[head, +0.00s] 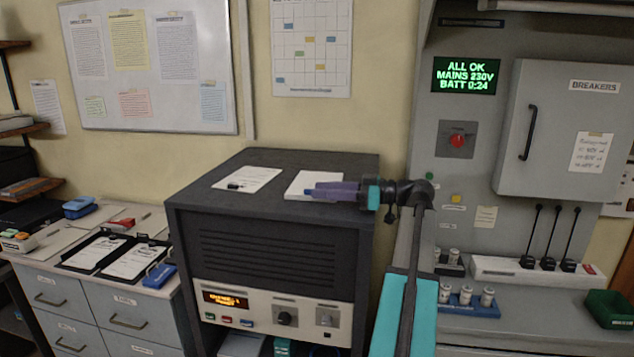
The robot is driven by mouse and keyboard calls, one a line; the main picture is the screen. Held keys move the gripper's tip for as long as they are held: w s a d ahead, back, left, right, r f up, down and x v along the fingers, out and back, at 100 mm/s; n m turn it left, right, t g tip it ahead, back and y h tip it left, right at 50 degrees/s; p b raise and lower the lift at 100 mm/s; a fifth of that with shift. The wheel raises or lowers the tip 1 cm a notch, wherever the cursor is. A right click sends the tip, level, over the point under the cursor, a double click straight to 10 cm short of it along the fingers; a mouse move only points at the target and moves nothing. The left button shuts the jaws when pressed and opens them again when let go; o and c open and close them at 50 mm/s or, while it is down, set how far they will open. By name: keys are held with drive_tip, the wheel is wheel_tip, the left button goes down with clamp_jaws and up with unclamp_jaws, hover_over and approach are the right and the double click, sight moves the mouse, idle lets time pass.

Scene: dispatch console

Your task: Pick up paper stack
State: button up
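A white paper stack (300,178) lies on the right part of the top of the dark cabinet (205,204). My gripper (311,192), with a purple body, points left and lies across the stack in the picture. It covers part of the stack's right side and near edge. I cannot tell if it touches the paper or hovers over it. The fingers are too small and seen side-on to tell if they are open or shut.
A white sheet (258,175) with a small black object (235,186) lies left of the stack. Clipboards (130,262) lie on the lower drawer unit at left. The grey breaker panel (515,150) stands at right, beside my arm. The cabinet top's near left part is clear.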

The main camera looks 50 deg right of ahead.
drive_tip(key=shift+x, duration=0.85)
drive_tip(key=shift+c, duration=0.2)
clamp_jaws()
